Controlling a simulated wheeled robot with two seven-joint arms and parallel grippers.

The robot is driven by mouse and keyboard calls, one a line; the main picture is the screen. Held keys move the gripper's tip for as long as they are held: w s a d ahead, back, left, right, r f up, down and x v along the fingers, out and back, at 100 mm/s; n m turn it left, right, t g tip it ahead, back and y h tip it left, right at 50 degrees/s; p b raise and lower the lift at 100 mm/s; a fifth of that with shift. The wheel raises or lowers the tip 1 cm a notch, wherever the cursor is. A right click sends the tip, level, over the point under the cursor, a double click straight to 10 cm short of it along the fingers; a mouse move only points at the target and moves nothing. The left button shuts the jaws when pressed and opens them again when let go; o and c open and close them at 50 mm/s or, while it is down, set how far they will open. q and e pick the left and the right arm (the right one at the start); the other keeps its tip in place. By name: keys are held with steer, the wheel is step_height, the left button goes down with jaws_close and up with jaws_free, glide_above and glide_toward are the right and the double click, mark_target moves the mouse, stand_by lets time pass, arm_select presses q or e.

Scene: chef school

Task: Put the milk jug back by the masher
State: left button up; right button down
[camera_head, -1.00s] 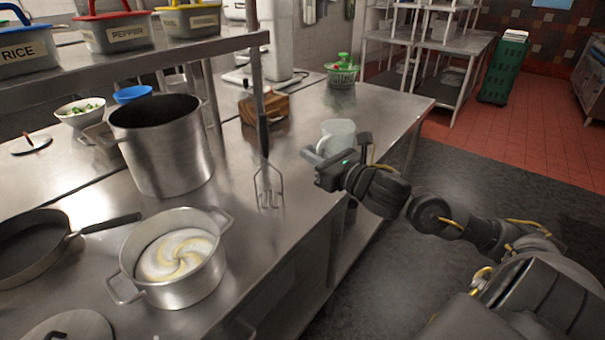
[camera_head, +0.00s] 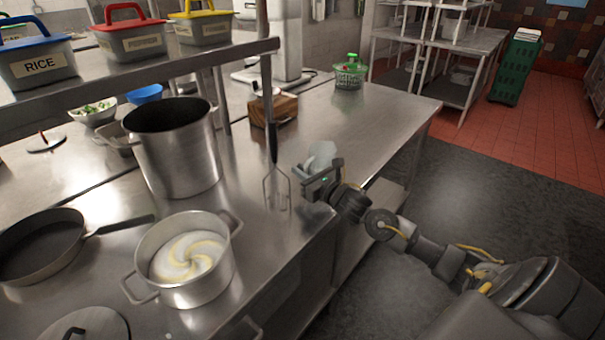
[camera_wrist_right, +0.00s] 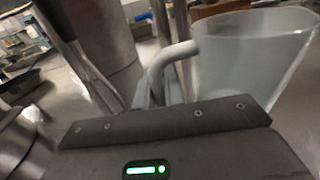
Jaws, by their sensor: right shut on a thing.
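The milk jug (camera_head: 321,157) is pale and translucent. My right gripper (camera_head: 308,181) is shut on its handle and partly hides the jug in the head view. In the right wrist view the jug (camera_wrist_right: 245,55) fills the upper right, with its curved handle (camera_wrist_right: 172,58) between the jaws. The masher (camera_head: 275,187), with a dark handle and wire head, is just left of the jug, with a small gap between them. I cannot tell whether the jug touches the counter. My left gripper is not in view.
A pot of creamy swirl (camera_head: 187,257), a tall stockpot (camera_head: 178,150) and a frying pan (camera_head: 45,243) stand left of the masher. A wooden block (camera_head: 273,109) and green-topped basket (camera_head: 350,75) are behind. The counter (camera_head: 375,125) is clear right of the jug.

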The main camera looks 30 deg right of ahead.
steer(key=shift+f, duration=0.65)
steer(key=shift+f, duration=0.2)
steer(key=c, duration=1.5)
jaws_free()
steer(key=shift+r, duration=0.15)
steer(key=s, duration=0.3)
steer(key=s+d+b, duration=0.1)
steer(key=s, duration=0.3)
steer(key=s+b, duration=0.1)
steer(key=s, duration=0.2)
steer(key=shift+s+d, duration=0.25)
steer(key=shift+s, duration=0.05)
steer(key=shift+s+d, duration=0.1)
steer(key=shift+s, duration=0.6)
